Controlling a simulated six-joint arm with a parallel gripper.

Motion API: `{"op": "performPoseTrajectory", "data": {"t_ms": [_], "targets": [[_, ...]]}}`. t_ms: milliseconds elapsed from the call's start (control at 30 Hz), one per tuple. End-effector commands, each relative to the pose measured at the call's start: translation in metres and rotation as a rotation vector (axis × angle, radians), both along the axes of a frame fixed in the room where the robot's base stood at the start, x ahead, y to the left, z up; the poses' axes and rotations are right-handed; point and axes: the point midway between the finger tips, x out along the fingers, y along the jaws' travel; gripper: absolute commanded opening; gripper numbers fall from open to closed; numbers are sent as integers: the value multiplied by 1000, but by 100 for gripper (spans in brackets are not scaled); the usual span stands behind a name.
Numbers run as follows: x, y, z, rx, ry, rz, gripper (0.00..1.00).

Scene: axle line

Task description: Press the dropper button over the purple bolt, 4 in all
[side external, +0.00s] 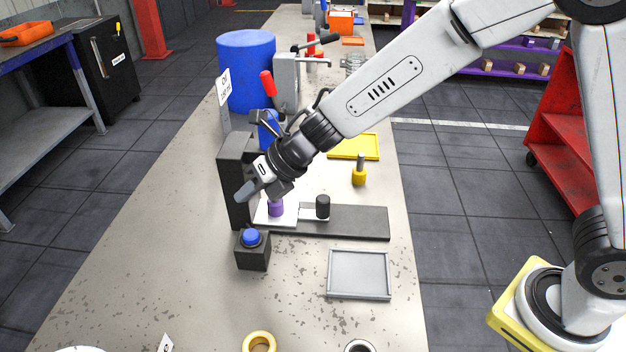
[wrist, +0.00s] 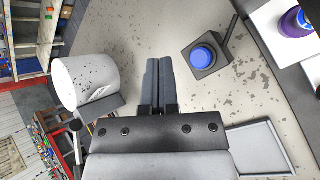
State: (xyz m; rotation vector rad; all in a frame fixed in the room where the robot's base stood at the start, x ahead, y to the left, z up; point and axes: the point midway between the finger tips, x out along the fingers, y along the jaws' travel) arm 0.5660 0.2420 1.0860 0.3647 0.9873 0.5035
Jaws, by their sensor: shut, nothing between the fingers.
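My gripper (side external: 244,192) is shut and empty, its fingertips above and slightly left of the button box in the side view. In the wrist view my gripper (wrist: 158,62) shows its two fingers together, left of the button. The blue dropper button (side external: 251,238) sits on a small black box (side external: 252,257); the button also shows in the wrist view (wrist: 203,56). I see no contact with it. The purple bolt (side external: 276,208) stands upright on a white plate (side external: 262,220) beside the black dropper stand (side external: 235,170). My wrist partly hides the dropper's upper part.
A black bolt (side external: 323,206) stands right of the purple one. A grey tray (side external: 359,275) lies in front; a yellow bolt (side external: 359,172) and yellow tray (side external: 355,147) are behind. A white cylinder (wrist: 80,82) shows in the wrist view. Bench left of the button box is clear.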

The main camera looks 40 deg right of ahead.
Motion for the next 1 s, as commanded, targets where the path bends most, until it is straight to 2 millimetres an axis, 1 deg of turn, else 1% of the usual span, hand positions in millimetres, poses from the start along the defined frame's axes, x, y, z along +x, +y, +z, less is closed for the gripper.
{"op": "performPoseTrajectory", "data": {"t_ms": [33,200,333,767,1000], "targets": [[0,0,6,0,-3,2,0],[0,1,17,-1,-3,-1,0],[0,0,20,-1,-2,-2,0],[0,0,19,-2,0,-3,0],[-1,0,9,-2,2,-2,0]]}}
